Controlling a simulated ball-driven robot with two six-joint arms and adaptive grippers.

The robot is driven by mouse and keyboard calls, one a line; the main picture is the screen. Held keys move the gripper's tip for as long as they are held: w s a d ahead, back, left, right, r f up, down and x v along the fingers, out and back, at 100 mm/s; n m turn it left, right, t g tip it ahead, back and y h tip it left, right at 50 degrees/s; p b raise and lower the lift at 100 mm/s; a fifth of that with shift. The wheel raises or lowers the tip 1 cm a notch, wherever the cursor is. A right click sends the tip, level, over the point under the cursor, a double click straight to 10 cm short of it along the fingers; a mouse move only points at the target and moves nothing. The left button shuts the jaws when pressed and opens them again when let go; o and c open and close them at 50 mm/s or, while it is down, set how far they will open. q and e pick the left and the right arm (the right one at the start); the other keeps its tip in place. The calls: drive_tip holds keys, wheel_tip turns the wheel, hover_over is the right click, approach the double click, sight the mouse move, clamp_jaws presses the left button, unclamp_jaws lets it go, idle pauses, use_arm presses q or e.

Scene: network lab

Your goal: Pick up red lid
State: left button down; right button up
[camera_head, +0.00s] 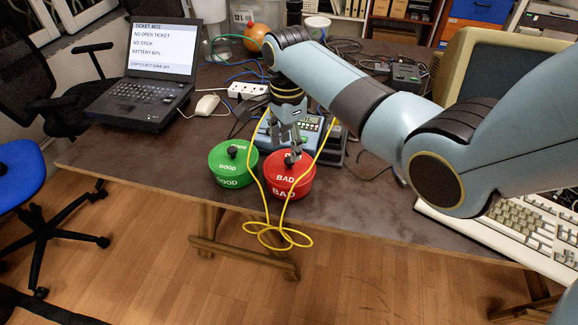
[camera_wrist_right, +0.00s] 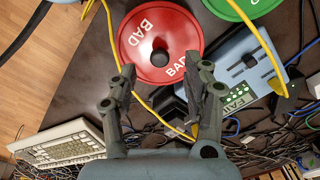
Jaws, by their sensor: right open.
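The red lid (camera_head: 289,168) marked BAD, with a dark knob at its centre, sits on a red pot (camera_head: 292,188) on the table. In the right wrist view the lid (camera_wrist_right: 146,31) lies just beyond the fingertips. My right gripper (camera_head: 288,152) points down at the far side of the lid, close to the knob. In the right wrist view my right gripper (camera_wrist_right: 165,82) is open, with nothing between its fingers. Whether a finger touches the knob cannot be told. My left gripper is not in view.
A green GOOD pot (camera_head: 232,180) stands close left of the red one. A yellow cable (camera_head: 262,190) loops around the red pot and hangs off the table's front edge. A blue-grey device (camera_head: 308,124) is behind; a laptop (camera_head: 140,85) and a keyboard (camera_head: 530,222) flank them.

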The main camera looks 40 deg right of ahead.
sight(289, 159)
drive_tip(key=f, duration=0.4)
drive_tip(key=shift+d+f, duration=0.25)
drive_tip(key=shift+c, duration=0.4)
clamp_jaws()
drive_tip(key=shift+r, duration=0.15)
